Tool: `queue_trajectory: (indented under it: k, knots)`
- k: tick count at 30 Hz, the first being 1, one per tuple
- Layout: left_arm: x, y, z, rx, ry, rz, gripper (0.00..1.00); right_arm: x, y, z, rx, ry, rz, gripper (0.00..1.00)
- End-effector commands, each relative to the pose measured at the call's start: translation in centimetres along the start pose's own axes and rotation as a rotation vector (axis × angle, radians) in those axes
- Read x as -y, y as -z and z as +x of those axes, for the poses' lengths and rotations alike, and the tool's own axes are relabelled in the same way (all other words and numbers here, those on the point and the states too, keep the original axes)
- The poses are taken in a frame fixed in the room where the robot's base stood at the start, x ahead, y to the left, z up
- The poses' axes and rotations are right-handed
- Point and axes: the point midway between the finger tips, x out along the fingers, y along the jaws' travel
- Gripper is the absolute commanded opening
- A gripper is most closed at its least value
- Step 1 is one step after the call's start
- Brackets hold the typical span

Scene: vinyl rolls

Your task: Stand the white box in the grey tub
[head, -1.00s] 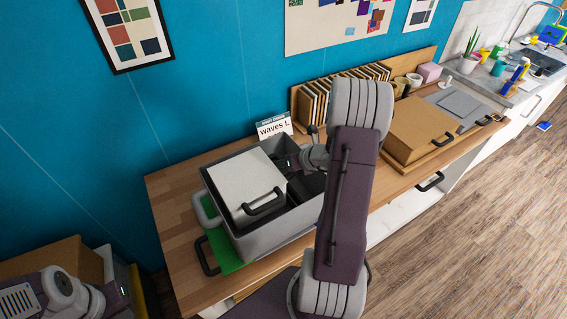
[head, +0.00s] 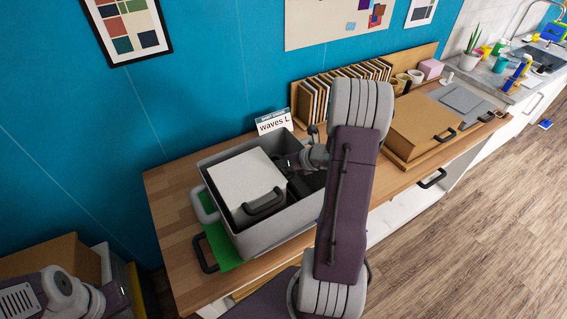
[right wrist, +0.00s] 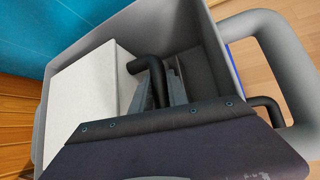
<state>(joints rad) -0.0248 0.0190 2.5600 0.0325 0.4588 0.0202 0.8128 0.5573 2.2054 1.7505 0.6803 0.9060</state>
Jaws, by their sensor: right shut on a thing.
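The white box (head: 247,182) is inside the grey tub (head: 277,236), on its left side, its pale face turned up and its black handle (head: 264,203) on the near side. Its base is hidden, so I cannot tell if it rests on the tub's floor. My right gripper (head: 294,181) reaches into the tub from the right and is shut on the box by the handle. In the right wrist view the fingers (right wrist: 175,85) are beside the box's handle (right wrist: 148,78), the white box (right wrist: 85,95) to the left. My left gripper (head: 116,296) is at the lower left, its fingers not clear.
A green item (head: 221,248) with a black handle lies beside the tub on the wooden bench (head: 165,215). A "waves L" sign (head: 273,123) stands behind the tub. Brown boxes (head: 418,125) and a rack of thin cases (head: 325,92) are to the right.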

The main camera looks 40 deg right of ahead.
Motion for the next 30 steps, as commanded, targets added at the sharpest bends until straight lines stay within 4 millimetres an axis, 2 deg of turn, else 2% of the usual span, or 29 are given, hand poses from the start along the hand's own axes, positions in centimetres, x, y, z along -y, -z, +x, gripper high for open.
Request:
queue_trajectory:
  k: [20, 30]
  knots:
    - [0.1, -0.3, 3.1, 0.0, 0.0, 0.0, 0.0, 0.9, 2.2, 2.2, 0.001, -0.005, 0.007, 0.0]
    - [0.1, -0.3, 3.1, 0.0, 0.0, 0.0, 0.0, 0.9, 2.2, 2.2, 0.0, -0.006, 0.007, 0.0]
